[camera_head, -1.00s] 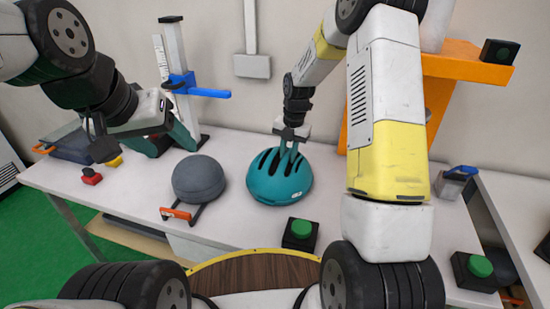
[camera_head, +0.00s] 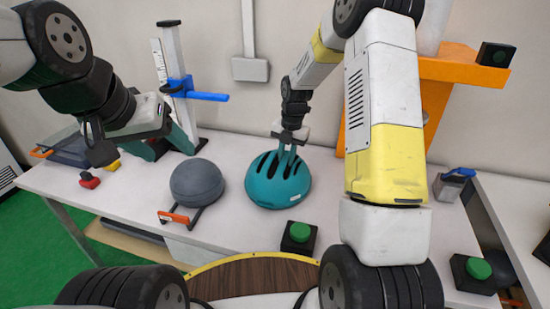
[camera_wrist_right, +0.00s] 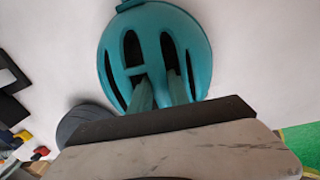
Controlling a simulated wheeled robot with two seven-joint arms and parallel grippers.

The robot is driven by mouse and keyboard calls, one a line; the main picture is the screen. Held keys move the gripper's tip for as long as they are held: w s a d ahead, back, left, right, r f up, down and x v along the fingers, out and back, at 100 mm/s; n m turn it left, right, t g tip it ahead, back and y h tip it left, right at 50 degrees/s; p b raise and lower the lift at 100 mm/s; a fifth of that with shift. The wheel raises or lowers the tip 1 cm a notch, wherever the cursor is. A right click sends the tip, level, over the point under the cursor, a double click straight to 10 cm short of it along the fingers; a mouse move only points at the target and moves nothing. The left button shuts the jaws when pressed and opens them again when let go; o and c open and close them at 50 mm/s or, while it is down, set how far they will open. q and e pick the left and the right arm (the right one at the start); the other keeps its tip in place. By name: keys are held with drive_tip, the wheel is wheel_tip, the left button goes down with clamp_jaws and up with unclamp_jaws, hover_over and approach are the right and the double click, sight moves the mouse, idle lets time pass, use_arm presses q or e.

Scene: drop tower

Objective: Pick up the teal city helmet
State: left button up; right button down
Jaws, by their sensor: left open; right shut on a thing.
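The teal city helmet (camera_head: 277,187) sits dome up on the white table in the head view, with dark vent slots along its top. It also shows in the right wrist view (camera_wrist_right: 197,42). My right gripper (camera_head: 289,150) comes down on it from above, shut on the helmet with its fingers at the vent slots. In the wrist view its fingertips (camera_wrist_right: 160,92) reach into the vents, so the tips are partly hidden. I see no clear gap between helmet and table. My left gripper (camera_head: 95,147) is open and empty, high over the table's left side.
A grey rounded helmet-like object (camera_head: 197,183) with an orange-clipped strap (camera_head: 174,217) lies left of the teal helmet. Green-topped black buttons (camera_head: 298,236) stand near the front edge. A blue-armed measuring stand (camera_head: 178,85) is behind. An orange shelf (camera_head: 455,68) rises at right.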

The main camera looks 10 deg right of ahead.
drive_tip(key=shift+r, duration=0.15)
wheel_tip(320, 180, up, 10)
drive_tip(key=shift+f, duration=0.1)
idle(0.6)
